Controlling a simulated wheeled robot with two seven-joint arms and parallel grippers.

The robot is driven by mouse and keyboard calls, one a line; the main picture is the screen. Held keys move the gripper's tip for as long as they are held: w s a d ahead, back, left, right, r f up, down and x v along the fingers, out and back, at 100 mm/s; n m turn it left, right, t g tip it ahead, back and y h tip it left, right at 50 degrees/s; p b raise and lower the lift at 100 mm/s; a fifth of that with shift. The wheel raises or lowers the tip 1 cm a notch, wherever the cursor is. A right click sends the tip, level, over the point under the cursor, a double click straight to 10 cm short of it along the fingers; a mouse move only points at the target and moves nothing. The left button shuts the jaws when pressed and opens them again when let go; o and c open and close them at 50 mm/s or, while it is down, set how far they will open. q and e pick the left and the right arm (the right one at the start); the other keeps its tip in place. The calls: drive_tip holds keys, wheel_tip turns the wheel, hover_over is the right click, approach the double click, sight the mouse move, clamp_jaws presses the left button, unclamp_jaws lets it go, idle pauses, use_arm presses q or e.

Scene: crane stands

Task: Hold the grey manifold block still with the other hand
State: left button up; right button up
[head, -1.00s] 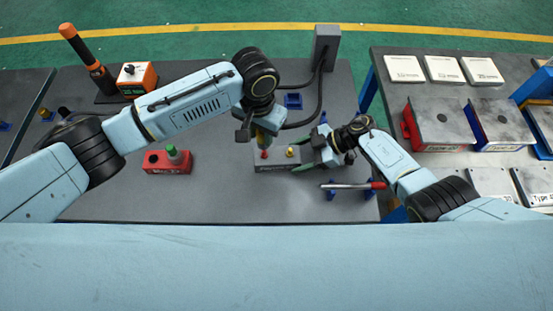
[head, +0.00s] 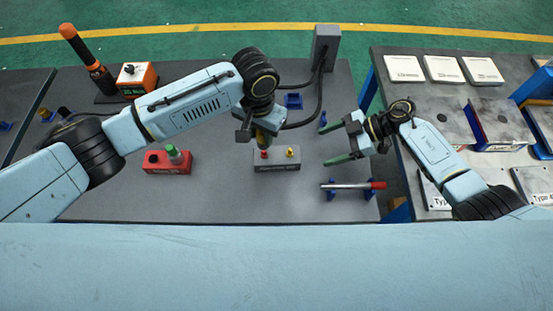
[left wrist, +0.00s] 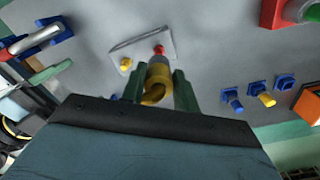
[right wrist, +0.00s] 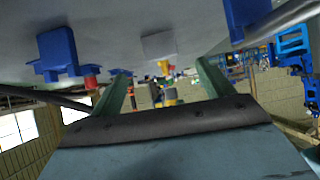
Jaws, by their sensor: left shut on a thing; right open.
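The grey manifold block (head: 277,166) lies on the table with a red fitting (head: 264,154) and a yellow fitting (head: 290,152) on top. It also shows in the left wrist view (left wrist: 140,45). My left gripper (left wrist: 159,82) is shut on a yellow cylindrical piece (left wrist: 157,75), close above the red fitting; I cannot tell whether they touch. My right gripper (head: 327,145) is open and empty, to the right of the block and apart from it. In the right wrist view the block (right wrist: 158,45) appears beyond the space between my open fingers (right wrist: 165,80).
A red-handled tool (head: 350,186) rests on blue holders at the front right. A red box with a green knob (head: 167,162) stands to the left. A grey post with black cables (head: 326,45) is behind. A second table on the right carries plates (head: 404,68).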

use_arm(q)
drive_tip(key=shift+r, duration=0.1)
wheel_tip(320, 180, up, 4)
drive_tip(key=p, duration=0.5)
use_arm(e)
wheel_tip(320, 180, up, 7)
drive_tip(key=d, duration=0.2)
drive_tip(key=shift+f, duration=0.15)
